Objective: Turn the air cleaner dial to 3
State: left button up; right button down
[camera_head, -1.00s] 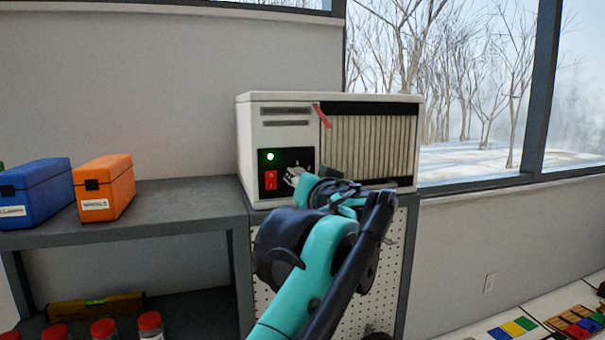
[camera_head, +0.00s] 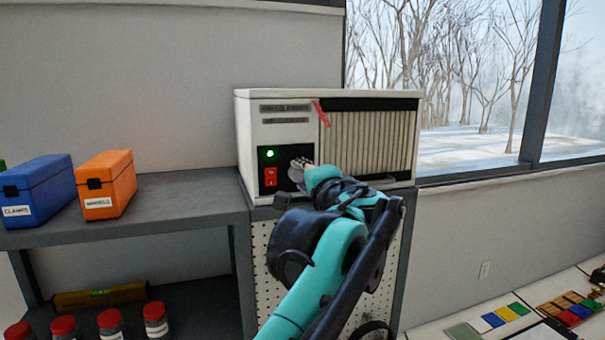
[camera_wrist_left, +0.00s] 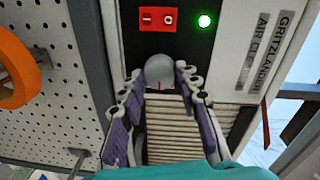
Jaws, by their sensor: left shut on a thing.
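The air cleaner (camera_head: 368,148) is a white box with a pleated filter front, standing on a pegboard-sided cabinet. Its black control panel (camera_wrist_left: 190,40) carries a red switch (camera_head: 270,177) and a lit green light (camera_head: 269,154). The round grey dial (camera_wrist_left: 159,68) shows in the left wrist view, with a small red mark below it. My left gripper (camera_wrist_left: 159,77) is shut on the dial, one finger on either side. In the head view my gripper (camera_head: 301,167) covers most of the dial, and I cannot read its numbers. My right gripper is out of view.
A blue box (camera_head: 38,190) and an orange box (camera_head: 106,185) stand on the grey shelf (camera_head: 180,200) to the left. Several red-lidded jars and a yellow level (camera_head: 100,296) sit below. A red ribbon (camera_head: 320,113) hangs on the air cleaner. A window is behind right.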

pick_arm(q)
jog(key=m, duration=0.6)
jog(key=shift+d+y+p, duration=0.1)
jog(key=shift+y+p, duration=0.2)
jog(key=shift+p, duration=0.1)
dwell(0.3)
jog(key=o, duration=1.2)
jog(key=shift+c, duration=0.2)
jog(key=v, duration=1.2)
jog(key=shift+f, duration=0.15)
